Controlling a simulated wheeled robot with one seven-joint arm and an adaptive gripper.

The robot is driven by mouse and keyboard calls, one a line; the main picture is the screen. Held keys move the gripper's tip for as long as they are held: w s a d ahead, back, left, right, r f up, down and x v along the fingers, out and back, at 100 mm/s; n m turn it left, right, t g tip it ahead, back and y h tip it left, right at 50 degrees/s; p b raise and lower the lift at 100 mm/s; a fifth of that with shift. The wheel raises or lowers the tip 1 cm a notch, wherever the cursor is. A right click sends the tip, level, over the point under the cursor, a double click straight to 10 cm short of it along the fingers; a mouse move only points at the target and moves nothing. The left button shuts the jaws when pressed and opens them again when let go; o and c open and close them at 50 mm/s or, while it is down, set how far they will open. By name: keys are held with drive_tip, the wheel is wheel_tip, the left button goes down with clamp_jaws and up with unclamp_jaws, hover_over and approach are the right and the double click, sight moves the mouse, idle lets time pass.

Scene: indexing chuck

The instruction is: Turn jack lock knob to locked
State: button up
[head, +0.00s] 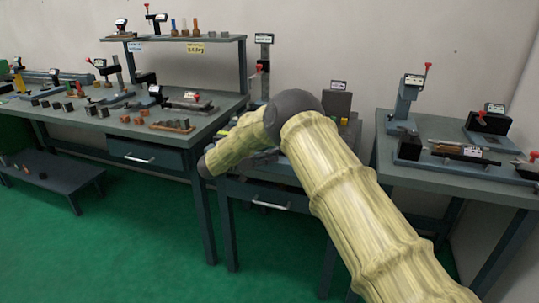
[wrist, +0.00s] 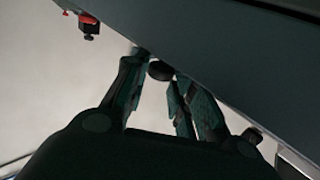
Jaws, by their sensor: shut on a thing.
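In the wrist view a small dark round knob (wrist: 160,70) shows between the tips of my gripper (wrist: 157,76), against the edge of a large grey-green panel (wrist: 235,50). The fingers are shut on this knob, with a pale gap visible between them lower down. The knob's markings and turn position are too dark to read, so I cannot tell whether it is locked. In the head view my own arm covers the middle bench, and my gripper and the knob are hidden behind it.
A red-and-black part (wrist: 89,24) hangs at upper left in the wrist view. In the head view, a left bench (head: 95,125) holds many small fixtures and blocks. A right bench (head: 460,185) carries several devices with red-tipped levers. Green floor (head: 130,250) lies clear in front.

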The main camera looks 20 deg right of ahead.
drive_tip(key=shift+d, duration=0.1)
drive_tip(key=o, duration=1)
drive_tip(key=shift+c, duration=0.2)
drive_tip(key=s+a, duration=0.2)
drive_tip(key=a, duration=1)
